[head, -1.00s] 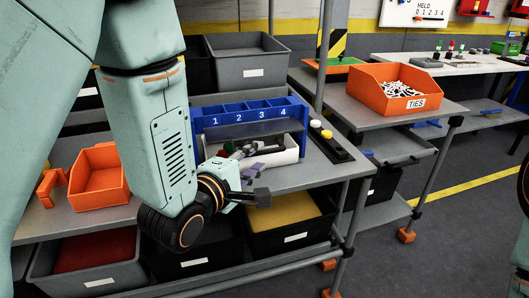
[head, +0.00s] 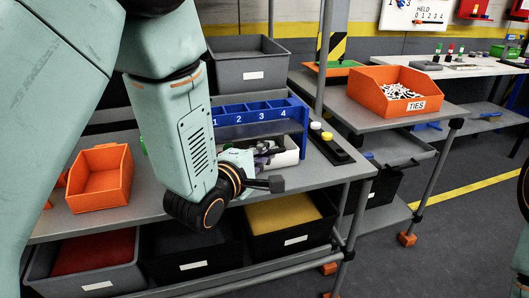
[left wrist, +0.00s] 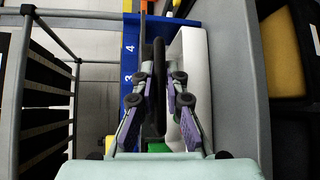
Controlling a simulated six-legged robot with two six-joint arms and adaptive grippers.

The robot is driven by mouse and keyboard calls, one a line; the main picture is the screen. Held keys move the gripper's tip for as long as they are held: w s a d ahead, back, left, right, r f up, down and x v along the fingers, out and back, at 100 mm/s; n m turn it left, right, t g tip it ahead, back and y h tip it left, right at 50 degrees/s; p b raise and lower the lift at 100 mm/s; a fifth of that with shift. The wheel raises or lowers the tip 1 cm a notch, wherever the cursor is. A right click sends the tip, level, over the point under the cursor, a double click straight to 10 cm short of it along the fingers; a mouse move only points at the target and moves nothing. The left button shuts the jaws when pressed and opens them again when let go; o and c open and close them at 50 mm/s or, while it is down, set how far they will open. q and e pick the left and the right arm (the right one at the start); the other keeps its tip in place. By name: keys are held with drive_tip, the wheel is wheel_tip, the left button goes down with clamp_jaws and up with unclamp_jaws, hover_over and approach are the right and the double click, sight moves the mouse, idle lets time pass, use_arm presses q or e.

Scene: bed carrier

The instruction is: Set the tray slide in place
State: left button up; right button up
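A blue rack (head: 262,116) with slots numbered 1 to 4 stands on the grey bench, with a white tray (head: 288,157) in front of it. The rack's number 4 end (left wrist: 130,50) and the white tray (left wrist: 192,75) also show in the left wrist view. My left gripper (left wrist: 162,72) is open, its purple-sided fingers apart over the gap between rack and tray. A dark bar (left wrist: 159,85) lies between the fingers, with no clear contact. I cannot tell for sure which part is the tray slide. My arm hides the rack's left end in the head view. My right gripper is out of view.
An orange bin (head: 100,178) stands at the bench's left. A black strip with yellow and white knobs (head: 328,147) lies right of the tray. A post (head: 322,55) and an orange TIES bin (head: 402,92) stand farther right. Bins fill the lower shelf.

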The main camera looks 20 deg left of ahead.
sight(256, 133)
use_arm(q)
clamp_jaws()
idle(0.3)
drive_tip(key=w+a, duration=0.1)
drive_tip(key=w, duration=0.1)
drive_tip(key=w+a+p, duration=0.1)
drive_tip(key=w+a, duration=0.2)
drive_tip(key=shift+w+r+p, duration=0.1)
drive_tip(key=shift+w+p, duration=0.2)
drive_tip(key=shift+w, duration=0.05)
drive_tip(key=shift+o, duration=2.2)
unclamp_jaws()
drive_tip(key=shift+w, duration=0.15)
drive_tip(key=shift+o, duration=0.7)
